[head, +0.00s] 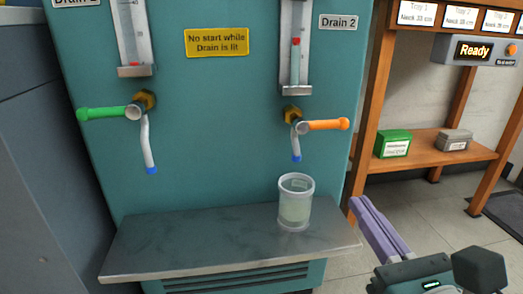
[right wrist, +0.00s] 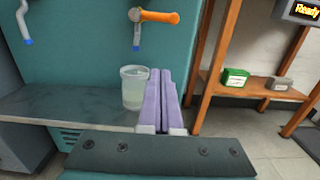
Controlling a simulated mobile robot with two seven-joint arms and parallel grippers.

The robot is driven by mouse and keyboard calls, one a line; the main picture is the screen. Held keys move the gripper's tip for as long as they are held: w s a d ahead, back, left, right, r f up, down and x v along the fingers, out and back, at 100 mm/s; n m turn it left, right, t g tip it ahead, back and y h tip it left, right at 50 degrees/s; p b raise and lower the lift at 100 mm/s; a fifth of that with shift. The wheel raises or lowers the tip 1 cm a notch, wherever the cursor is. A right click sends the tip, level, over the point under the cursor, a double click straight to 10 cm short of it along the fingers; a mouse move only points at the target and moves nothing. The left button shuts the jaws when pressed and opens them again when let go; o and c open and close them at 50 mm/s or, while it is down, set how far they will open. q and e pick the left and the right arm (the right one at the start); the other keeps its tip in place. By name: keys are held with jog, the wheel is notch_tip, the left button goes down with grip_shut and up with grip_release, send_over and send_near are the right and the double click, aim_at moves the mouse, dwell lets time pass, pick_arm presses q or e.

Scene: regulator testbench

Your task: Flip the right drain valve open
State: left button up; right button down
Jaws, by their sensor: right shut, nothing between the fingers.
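The right drain valve has an orange handle (head: 327,125) that points right, level, from a brass fitting under the Drain 2 sight tube (head: 296,60). Its spout (head: 296,145) hangs down with a blue tip. The orange handle also shows at the top of the right wrist view (right wrist: 160,17). A clear cup (head: 295,203) with pale liquid stands on the shelf below the spout. My right gripper (head: 357,205) has purple fingers, shut and empty, right of the cup and below the handle, apart from it. In the right wrist view its fingertips (right wrist: 160,72) overlap the cup's right edge. My left gripper is out of view.
The left valve has a green handle (head: 100,114) pointing left. A metal shelf (head: 190,245) juts from the teal cabinet. A yellow sign (head: 216,42) is between the tubes. A wooden rack (head: 430,155) with green and grey boxes stands at right, below a lit "Ready" display (head: 474,51).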

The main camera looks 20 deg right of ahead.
aim_at(324, 125)
jog(key=w+d+r, duration=0.2)
jog(key=w+r, duration=0.2)
jog(key=w, duration=0.6)
jog(key=shift+d+r+p, duration=0.25)
jog(key=shift+p, duration=0.05)
jog(key=shift+w, duration=0.1)
jog(key=shift+d+r+n+p, duration=0.1)
jog(key=shift+r+n+p, duration=0.2)
jog(key=shift+n, duration=0.4)
